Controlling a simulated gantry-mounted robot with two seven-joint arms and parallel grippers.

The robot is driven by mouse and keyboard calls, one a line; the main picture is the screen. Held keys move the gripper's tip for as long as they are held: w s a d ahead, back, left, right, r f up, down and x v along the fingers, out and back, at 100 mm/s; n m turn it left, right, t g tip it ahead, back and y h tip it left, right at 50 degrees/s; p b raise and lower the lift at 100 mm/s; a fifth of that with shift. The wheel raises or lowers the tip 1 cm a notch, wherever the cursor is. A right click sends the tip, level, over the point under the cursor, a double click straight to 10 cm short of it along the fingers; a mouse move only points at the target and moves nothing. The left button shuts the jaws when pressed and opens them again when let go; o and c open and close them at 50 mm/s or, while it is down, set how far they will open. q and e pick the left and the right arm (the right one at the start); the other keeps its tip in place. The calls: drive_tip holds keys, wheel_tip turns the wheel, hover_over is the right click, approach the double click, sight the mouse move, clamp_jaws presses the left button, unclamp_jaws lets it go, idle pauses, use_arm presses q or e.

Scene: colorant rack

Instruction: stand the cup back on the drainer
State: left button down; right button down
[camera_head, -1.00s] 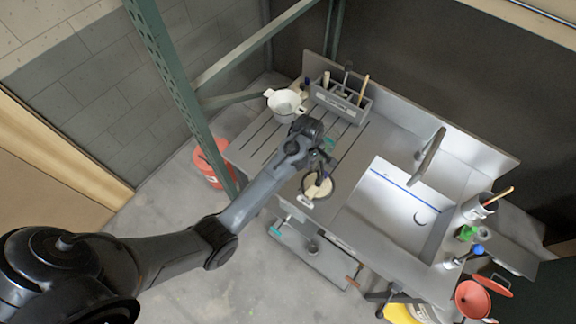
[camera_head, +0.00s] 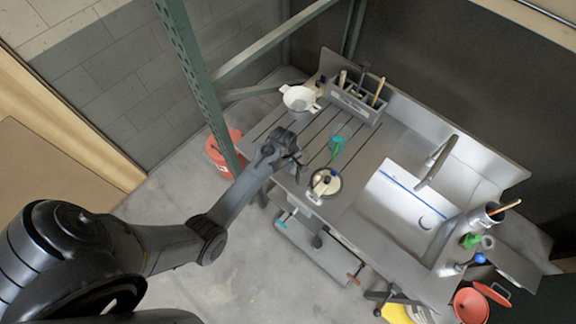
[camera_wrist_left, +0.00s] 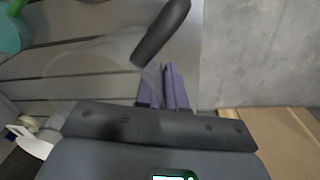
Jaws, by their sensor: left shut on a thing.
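In the left wrist view a clear, faintly visible round cup (camera_wrist_left: 95,68) lies against my left gripper (camera_wrist_left: 168,82), whose purple fingers are shut at its edge. A dark rod crosses beside the fingers; I cannot tell what it belongs to. In the head view my left gripper (camera_head: 296,163) hangs over the front part of the grooved drainer (camera_head: 264,128). The clear cup cannot be made out there. I cannot tell its tilt or whether it touches the drainer. My right gripper does not show.
A white pot (camera_head: 299,98) and a grey tool caddy (camera_head: 354,106) stand at the back. A teal container (camera_head: 338,145) and a lidded pan (camera_head: 325,182) stand right of the gripper. The sink (camera_head: 403,205) is farther right. A green post (camera_head: 203,85) rises at left.

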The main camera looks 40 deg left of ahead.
use_arm(q)
drive_tip(key=shift+f, duration=0.55)
drive_tip(key=shift+f, duration=0.1)
drive_tip(key=c, duration=1.2)
unclamp_jaws()
drive_tip(key=shift+c, duration=0.2)
